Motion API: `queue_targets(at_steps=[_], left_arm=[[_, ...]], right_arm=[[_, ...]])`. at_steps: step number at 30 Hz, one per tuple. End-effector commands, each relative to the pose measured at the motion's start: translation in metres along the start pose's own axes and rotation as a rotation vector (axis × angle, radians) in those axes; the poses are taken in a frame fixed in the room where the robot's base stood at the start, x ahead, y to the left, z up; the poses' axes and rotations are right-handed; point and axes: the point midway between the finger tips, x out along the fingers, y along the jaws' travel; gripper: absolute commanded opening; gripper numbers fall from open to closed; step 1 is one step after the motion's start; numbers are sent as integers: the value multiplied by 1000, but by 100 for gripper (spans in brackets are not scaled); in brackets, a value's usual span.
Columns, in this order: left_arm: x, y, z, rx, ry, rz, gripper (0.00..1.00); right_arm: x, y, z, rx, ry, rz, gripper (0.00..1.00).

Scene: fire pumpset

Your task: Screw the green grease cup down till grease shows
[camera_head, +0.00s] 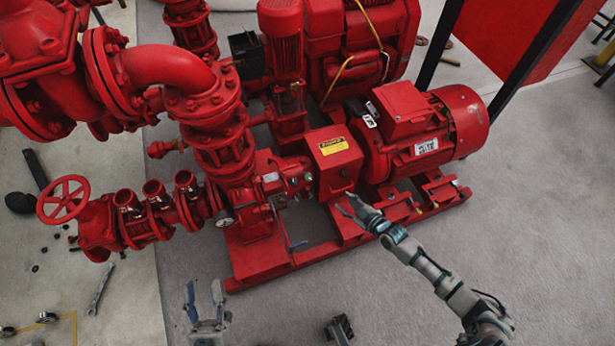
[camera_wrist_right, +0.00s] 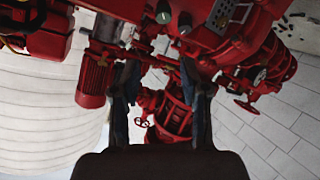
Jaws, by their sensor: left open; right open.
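I cannot make out a clearly green grease cup in either view. In the right wrist view, two small dark grey-green knobs stand on the red pump body, one knob (camera_wrist_right: 163,17) left of the other (camera_wrist_right: 184,22); I cannot tell whether either is the cup. No grease can be made out. My right gripper (camera_head: 350,205) is in front of the red coupling guard (camera_head: 334,160), beside the pump casing (camera_head: 285,178). Its fingers are apart and empty in the wrist view (camera_wrist_right: 160,90). My left gripper (camera_head: 205,292) is open and empty at the bottom, below the red base frame.
The red motor (camera_head: 425,140) is right of the guard. A red handwheel (camera_head: 63,199) and valve manifold are at left. A spanner (camera_head: 100,290) and small loose parts lie on the floor. Open grey floor (camera_head: 400,295) lies in front of the base.

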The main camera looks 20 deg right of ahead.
Motion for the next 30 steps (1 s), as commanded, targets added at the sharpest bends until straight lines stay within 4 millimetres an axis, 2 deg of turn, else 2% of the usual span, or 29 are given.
queue_targets(at_steps=[6,13,18,26,30], left_arm=[[0,0,0,0,0,0,45],[0,0,0,0,0,0,45],[0,0,0,0,0,0,45],[1,0,1,0,-2,0,45],[-1,-1,2,-2,24,0,45]], right_arm=[[-51,-2,2,-1,-4,-4,45],[-88,-1,2,0,-4,-3,45],[-97,0,1,0,-2,-2,45],[-98,0,1,0,-1,-1,45],[-96,0,13,19,11,34,45]])
